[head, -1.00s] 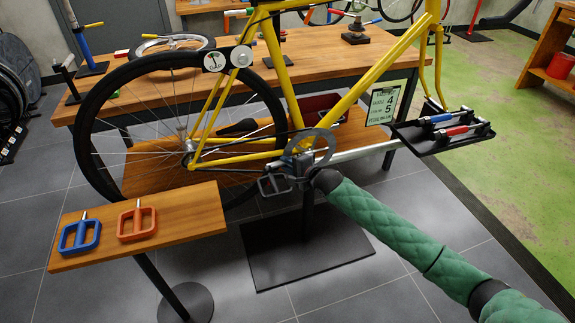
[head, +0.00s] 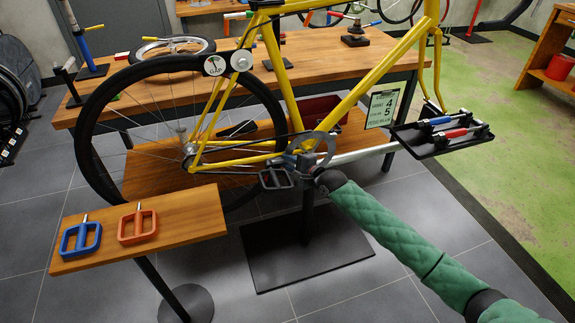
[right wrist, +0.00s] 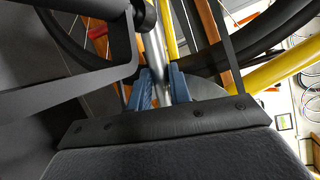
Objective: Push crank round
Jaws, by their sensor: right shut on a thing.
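The yellow bicycle (head: 347,93) is held up over a dark base plate. Its crank ring (head: 326,146) shows low on the frame, with a dark pedal (head: 276,179) to its left. My right gripper (head: 302,164) is at the crank, beside the pedal. In the right wrist view, its blue fingers (right wrist: 159,88) are shut on the silver crank arm (right wrist: 157,52). The pedal's dark cage (right wrist: 122,45) fills the upper left there. The gripper and my green-sleeved arm hide part of the crank in the head view. My left gripper is not in view.
A small wooden stand (head: 190,212) at front left holds a blue pedal (head: 80,240) and an orange pedal (head: 137,225). A black tray (head: 420,141) with tools is at right. A round gauge marked GAP (head: 214,65) is by the rear wheel (head: 98,172). The wooden bench (head: 340,60) stands behind.

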